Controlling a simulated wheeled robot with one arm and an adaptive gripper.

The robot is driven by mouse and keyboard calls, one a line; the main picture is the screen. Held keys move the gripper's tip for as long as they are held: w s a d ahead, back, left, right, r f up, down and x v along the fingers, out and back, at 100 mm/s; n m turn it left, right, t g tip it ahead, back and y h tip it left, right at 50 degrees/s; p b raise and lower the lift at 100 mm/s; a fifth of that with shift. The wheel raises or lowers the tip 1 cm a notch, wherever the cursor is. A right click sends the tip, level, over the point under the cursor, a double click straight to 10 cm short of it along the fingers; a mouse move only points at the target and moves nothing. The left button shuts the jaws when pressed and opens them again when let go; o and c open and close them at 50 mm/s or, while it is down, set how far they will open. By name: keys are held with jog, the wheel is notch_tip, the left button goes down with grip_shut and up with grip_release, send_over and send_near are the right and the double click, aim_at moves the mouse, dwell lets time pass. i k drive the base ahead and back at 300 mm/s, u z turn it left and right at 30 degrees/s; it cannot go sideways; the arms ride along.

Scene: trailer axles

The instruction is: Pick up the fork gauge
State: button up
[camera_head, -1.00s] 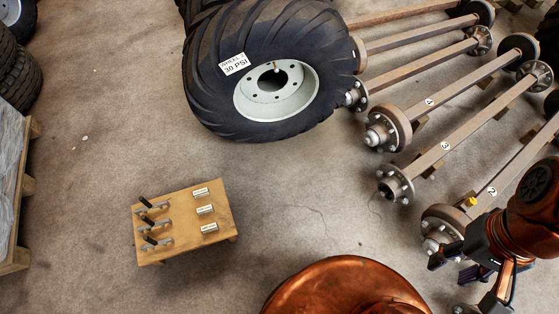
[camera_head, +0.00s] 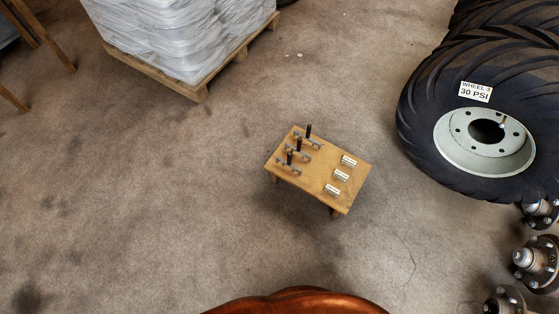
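A small wooden table (camera_head: 318,183) stands on the floor near the middle of the head view. On its left half lie several similar grey gauges with upright black handles, in a row: a far one (camera_head: 308,138), a middle one (camera_head: 299,152) and a near one (camera_head: 289,165). White labels (camera_head: 341,175) stand on the right half of the table, one across from each gauge. The label text is too small to read, so I cannot tell which one is the fork gauge. My gripper is outside the view.
A large tyre with a pale rim (camera_head: 484,140) and a "30 PSI" tag lies at the right. Axle hubs (camera_head: 537,260) show at the lower right edge. A wrapped pallet load (camera_head: 190,40) stands at the upper left. The floor around the table is clear.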

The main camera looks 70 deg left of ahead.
aim_at(295, 169)
jog(key=u, duration=0.05)
jog(key=k, duration=1.3)
jog(key=u, duration=3.7)
jog(key=i, duration=1.6)
jog(key=z, duration=1.2)
